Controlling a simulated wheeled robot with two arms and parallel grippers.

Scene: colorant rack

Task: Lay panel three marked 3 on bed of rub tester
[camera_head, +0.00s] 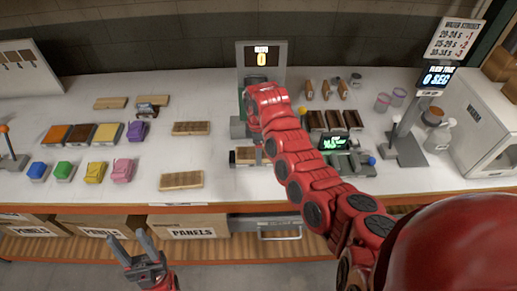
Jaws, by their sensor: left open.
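Wooden panels lie on the white bench: one left of the tester (191,128), one nearer the front edge (182,180), and a wooden piece (246,155) partly behind my right arm at the tester. No 3 can be read on any of them. The rub tester (283,52) stands at the back middle, with a lit display that seems to read 0. My right arm covers much of its bed. The right gripper's jaws cannot be made out there. My left gripper (130,238) is open and empty, low in front of the bench, apart from the panels.
Colored blocks and pots (64,170) fill the bench's left side. Dark wooden blocks (334,119), a small green-lit device (333,143), a timer stand (408,150) and a white cabinet (490,130) are on the right. Boxes marked PANELS (190,230) sit under the bench.

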